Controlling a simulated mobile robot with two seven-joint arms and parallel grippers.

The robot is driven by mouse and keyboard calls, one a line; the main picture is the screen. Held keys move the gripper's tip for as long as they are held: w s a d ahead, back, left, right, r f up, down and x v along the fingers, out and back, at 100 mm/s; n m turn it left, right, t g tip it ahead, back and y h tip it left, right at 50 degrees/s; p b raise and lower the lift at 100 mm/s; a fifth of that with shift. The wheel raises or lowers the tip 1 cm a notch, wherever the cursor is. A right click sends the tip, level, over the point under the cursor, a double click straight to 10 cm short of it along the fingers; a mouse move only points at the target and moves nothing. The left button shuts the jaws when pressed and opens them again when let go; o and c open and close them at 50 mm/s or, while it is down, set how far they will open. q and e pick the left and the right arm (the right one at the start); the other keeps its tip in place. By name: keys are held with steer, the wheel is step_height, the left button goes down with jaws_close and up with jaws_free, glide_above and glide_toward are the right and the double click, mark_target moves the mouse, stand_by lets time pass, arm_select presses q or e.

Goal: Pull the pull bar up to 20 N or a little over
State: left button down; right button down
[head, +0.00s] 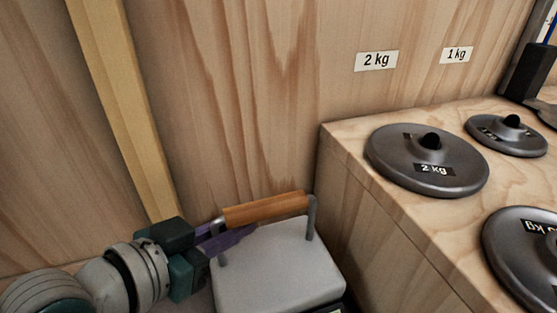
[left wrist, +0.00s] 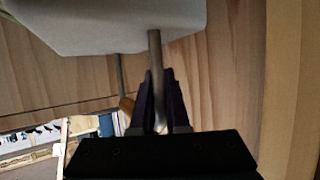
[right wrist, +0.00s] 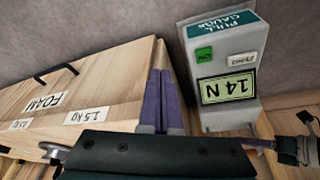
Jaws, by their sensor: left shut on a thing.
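The pull bar has a wooden grip (head: 265,209) on two grey metal posts that rise from the pull gauge (head: 280,270), a light grey box. My left gripper (head: 230,237) is shut on the bar at its left end. In the left wrist view a grey post (left wrist: 155,60) runs between the fingers (left wrist: 158,95), with the wooden grip (left wrist: 127,105) partly hidden behind. In the right wrist view the gauge (right wrist: 235,115) appears upside down, and its display (right wrist: 227,88) reads 14 N. My right gripper (right wrist: 161,75) is shut and empty, apart from the gauge.
A wooden block on the right carries a 2 kg weight (head: 428,160), a smaller weight (head: 505,135) and another weight (head: 525,250). Labels 2 kg and 1 kg are on the wooden wall behind. A yellow wooden strip (head: 122,100) stands behind my left arm. Space above the bar looks clear.

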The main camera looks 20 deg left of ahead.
arm_select(q)
steer(key=shift+w+r+p, duration=0.15)
steer(key=shift+r+p, duration=2.15)
steer(key=shift+r, duration=0.1)
stand_by(1.4)
steer(key=shift+f, duration=0.1)
steer(key=shift+f+b, duration=1.9)
steer(key=shift+f, duration=0.25)
steer(key=c, duration=0.8)
jaws_free()
steer(key=shift+f, duration=0.1)
steer(key=shift+c, duration=0.2)
steer(key=shift+s, duration=0.2)
